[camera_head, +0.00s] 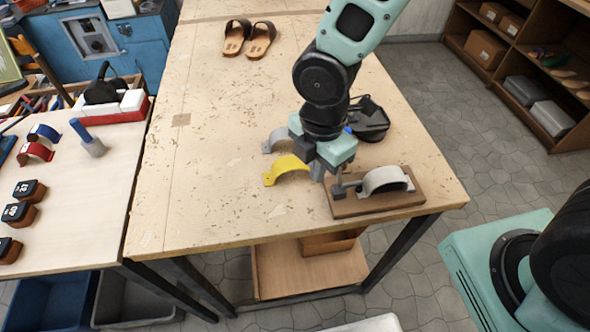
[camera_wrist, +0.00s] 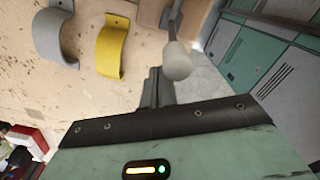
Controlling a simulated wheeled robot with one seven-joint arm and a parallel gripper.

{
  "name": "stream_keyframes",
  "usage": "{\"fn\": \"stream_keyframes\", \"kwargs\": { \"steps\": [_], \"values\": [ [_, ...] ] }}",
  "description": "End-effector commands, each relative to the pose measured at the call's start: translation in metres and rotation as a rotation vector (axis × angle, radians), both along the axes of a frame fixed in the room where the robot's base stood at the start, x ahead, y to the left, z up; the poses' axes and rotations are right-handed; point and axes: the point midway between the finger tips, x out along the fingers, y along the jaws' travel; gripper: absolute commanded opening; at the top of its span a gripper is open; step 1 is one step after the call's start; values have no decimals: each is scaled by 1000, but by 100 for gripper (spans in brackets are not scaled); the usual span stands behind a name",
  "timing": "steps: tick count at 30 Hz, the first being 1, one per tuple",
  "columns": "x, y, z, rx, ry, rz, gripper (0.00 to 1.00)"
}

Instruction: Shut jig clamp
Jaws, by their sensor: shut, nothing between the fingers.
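The jig is a brown wooden board (camera_head: 400,203) at the front right of the workbench, with a pale grey arched strap (camera_head: 385,178) on it. Its clamp (camera_head: 339,191) is a small dark metal piece at the board's left end. In the wrist view, the clamp's lever ends in a pale rounded knob (camera_wrist: 177,61) just beyond my fingertips. My gripper (camera_head: 318,174) is shut and empty, low beside the clamp, and its fingers also show in the wrist view (camera_wrist: 156,88). I cannot tell whether they touch the knob. The gripper partly hides the lever in the head view.
A yellow strap (camera_head: 288,168) and a grey strap (camera_head: 279,140) lie left of my gripper. A dark object (camera_head: 370,122) stands behind it. Brown sandals (camera_head: 248,38) lie at the back. The bench (camera_head: 215,190) is clear at left front.

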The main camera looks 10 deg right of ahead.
Motion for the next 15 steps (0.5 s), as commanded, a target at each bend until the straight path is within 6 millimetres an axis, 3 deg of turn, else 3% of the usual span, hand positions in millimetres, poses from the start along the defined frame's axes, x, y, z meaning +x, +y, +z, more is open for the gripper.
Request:
{"fn": "stream_keyframes", "kwargs": {
  "steps": [15],
  "values": [
    [1,8,54,1,0,1,0]
  ]
}}
